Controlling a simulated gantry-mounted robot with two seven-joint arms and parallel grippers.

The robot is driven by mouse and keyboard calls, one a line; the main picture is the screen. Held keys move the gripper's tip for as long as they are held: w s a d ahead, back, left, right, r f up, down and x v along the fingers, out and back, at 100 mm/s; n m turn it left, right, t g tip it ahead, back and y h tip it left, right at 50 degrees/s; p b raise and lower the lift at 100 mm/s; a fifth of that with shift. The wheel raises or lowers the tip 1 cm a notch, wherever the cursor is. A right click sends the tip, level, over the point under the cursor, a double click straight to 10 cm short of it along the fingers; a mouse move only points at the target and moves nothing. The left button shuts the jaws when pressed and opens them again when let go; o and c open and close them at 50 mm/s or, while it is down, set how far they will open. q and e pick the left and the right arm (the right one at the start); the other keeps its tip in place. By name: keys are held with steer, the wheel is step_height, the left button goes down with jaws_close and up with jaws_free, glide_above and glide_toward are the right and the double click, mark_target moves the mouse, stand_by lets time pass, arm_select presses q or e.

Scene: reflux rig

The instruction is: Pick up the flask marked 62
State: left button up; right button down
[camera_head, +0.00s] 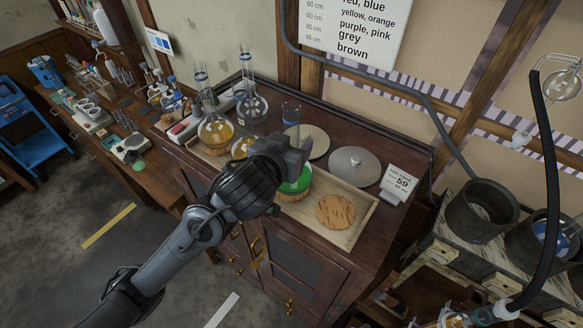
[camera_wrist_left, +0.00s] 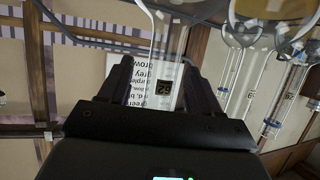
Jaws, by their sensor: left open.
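My left gripper (camera_head: 293,153) is over the cabinet top, at a clear glass flask neck (camera_head: 291,113) that rises behind it. A round flask body with green liquid (camera_head: 298,182) shows below the gripper, partly hidden by it. In the left wrist view my left gripper (camera_wrist_left: 158,88) is open, with a finger on each side of a clear neck (camera_wrist_left: 172,45). I cannot tell whether the fingers touch the glass. My right gripper is not in view.
Flasks with amber liquid (camera_head: 215,133) and a clear flask (camera_head: 251,106) stand close on the left. A wooden tray (camera_head: 361,218) holds a cork ring (camera_head: 335,210). A grey disc (camera_head: 354,166) and a card marked 59 (camera_head: 399,184) are at right. Dark pots (camera_head: 481,211) stand farther right.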

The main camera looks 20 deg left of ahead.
arm_select(q)
steer(key=shift+x, duration=1.45)
steer(key=shift+a, duration=0.1)
jaws_close()
steer(key=shift+r, duration=0.1)
